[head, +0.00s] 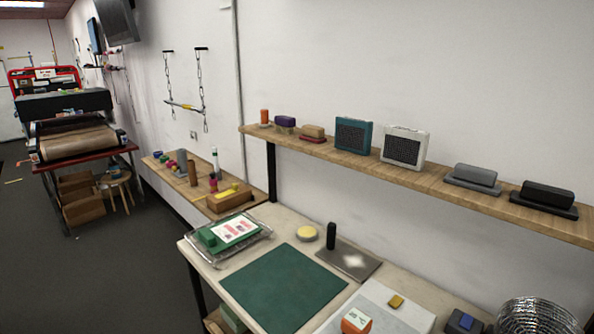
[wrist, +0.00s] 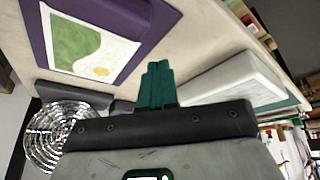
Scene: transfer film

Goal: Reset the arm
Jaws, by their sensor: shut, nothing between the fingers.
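My gripper (wrist: 158,66) shows in the wrist view as two dark green fingers pressed together, with nothing between them. It points up the picture toward a pale surface, beside a purple board (wrist: 168,24) with a green, white and yellow print on it. A white block-like thing (wrist: 235,78) lies to the right of the fingers. I cannot tell how far the fingertips are from these things. Neither my arm nor my gripper shows in the head view.
The head view shows a pale worktable (head: 283,222) with a green mat (head: 283,287) and a tray (head: 262,233). A wooden shelf (head: 400,178) with several small items runs above it. A shiny round coil (head: 535,318) stands at lower right. Dark floor (head: 120,270) is clear at left.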

